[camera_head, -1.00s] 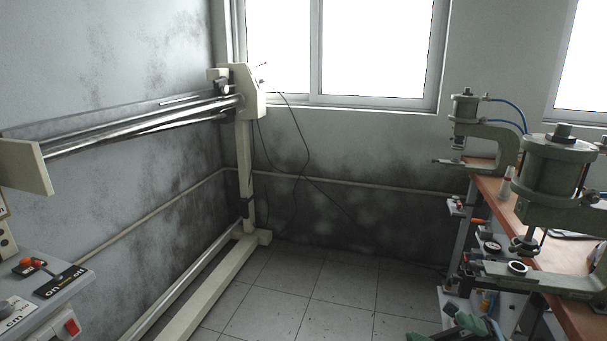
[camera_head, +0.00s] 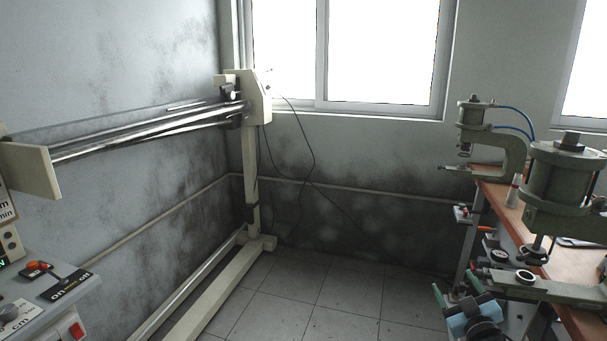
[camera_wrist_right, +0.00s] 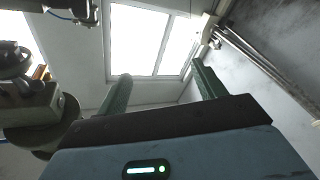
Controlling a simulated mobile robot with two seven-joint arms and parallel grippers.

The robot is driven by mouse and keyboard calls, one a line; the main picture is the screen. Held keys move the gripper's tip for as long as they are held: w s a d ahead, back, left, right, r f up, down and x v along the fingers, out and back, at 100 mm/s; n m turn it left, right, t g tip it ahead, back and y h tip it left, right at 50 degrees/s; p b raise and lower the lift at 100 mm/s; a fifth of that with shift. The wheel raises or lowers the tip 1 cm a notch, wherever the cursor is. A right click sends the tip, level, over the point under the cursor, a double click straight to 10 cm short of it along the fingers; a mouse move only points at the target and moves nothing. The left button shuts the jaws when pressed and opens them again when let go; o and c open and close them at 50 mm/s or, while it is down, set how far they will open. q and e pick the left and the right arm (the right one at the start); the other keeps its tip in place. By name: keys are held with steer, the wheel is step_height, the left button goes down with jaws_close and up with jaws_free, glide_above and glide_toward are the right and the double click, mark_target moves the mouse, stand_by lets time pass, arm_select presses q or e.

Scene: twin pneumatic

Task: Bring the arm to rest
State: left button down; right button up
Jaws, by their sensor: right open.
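My right gripper (camera_head: 455,289) shows at the lower right of the head view, with green fingers and a light blue body. It is in front of the workbench's left side and looks empty. In the right wrist view my right gripper (camera_wrist_right: 163,84) has its two green fingers wide apart with nothing between them. The fingers point toward the window and the wall. Most of my right arm is outside the head view. My left gripper and arm are not in view.
A wooden-topped workbench (camera_head: 513,212) on the right carries a large green press (camera_head: 559,180) and a smaller press (camera_head: 473,125) behind it. A cream frame with metal rails (camera_head: 249,160) stands along the left wall. A control panel (camera_head: 50,300) is at lower left. Tiled floor (camera_head: 330,300) between is clear.

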step_height(320, 180, down, 6)
steer(key=d+m+g+h, duration=0.2)
steer(key=d+m+g, duration=0.1)
steer(key=g, duration=0.1)
steer(key=s+a+f+g+y, duration=0.1)
steer(key=s+a+f+g, duration=0.1)
steer(key=s+a+f, duration=0.5)
steer(key=s+a+f+g+y, duration=0.1)
steer(key=s+a+f, duration=0.2)
steer(key=s+f, duration=0.7)
steer(key=s+a+f+g, duration=0.1)
steer(key=s+a, duration=0.2)
steer(key=s, duration=0.6)
steer(key=s+a+f+g+y, duration=0.1)
steer(key=s+a+f, duration=0.1)
steer(key=s, duration=0.8)
steer(key=s+a+f+m+g, duration=0.1)
steer(key=s+a, duration=0.3)
steer(key=s, duration=0.6)
steer(key=shift+f+g, duration=0.2)
steer(key=shift+g, duration=0.1)
steer(key=shift+s, duration=0.15)
